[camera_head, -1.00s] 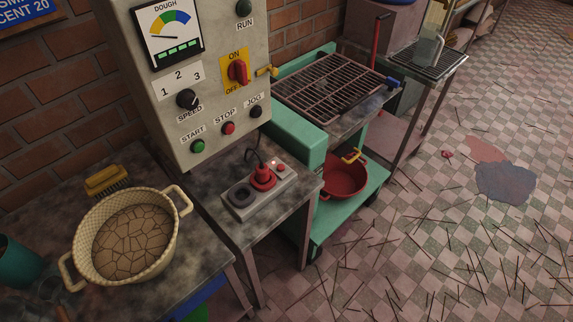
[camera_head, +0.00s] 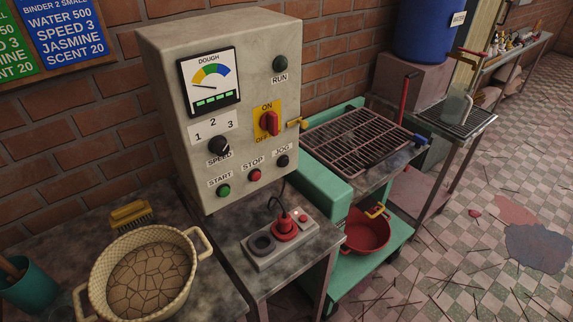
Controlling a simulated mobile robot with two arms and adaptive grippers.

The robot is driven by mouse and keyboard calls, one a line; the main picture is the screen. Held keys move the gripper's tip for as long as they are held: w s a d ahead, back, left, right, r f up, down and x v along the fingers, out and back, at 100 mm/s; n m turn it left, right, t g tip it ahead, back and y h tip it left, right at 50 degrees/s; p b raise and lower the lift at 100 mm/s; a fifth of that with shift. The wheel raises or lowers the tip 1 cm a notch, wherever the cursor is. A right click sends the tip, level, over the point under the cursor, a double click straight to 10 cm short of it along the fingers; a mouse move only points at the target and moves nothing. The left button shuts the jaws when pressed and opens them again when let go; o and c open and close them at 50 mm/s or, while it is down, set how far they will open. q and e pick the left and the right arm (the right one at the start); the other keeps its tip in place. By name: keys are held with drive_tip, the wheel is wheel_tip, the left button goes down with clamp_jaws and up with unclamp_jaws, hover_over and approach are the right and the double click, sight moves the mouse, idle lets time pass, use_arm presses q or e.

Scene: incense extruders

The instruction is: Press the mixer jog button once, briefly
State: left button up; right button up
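The black jog button (camera_head: 283,161) sits at the lower right of the grey control box (camera_head: 160,60), under the JOG label. To its left are the red stop button (camera_head: 254,175) and the green start button (camera_head: 223,191). The red main switch (camera_head: 270,123) points up toward ON on its yellow plate. The speed knob (camera_head: 219,146) is black. The dough gauge needle (camera_head: 205,87) lies low at the left of its scale. The RUN lamp (camera_head: 280,63) looks dark green. Neither of my grippers is in view.
A socket strip (camera_head: 265,260) with a red plug (camera_head: 285,227) is on the table below the box. A basket of cracked dough (camera_head: 150,280), a brush (camera_head: 131,214) and a teal cup (camera_head: 30,288) stand at the left. A green machine with a rack (camera_head: 358,142) is at the right.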

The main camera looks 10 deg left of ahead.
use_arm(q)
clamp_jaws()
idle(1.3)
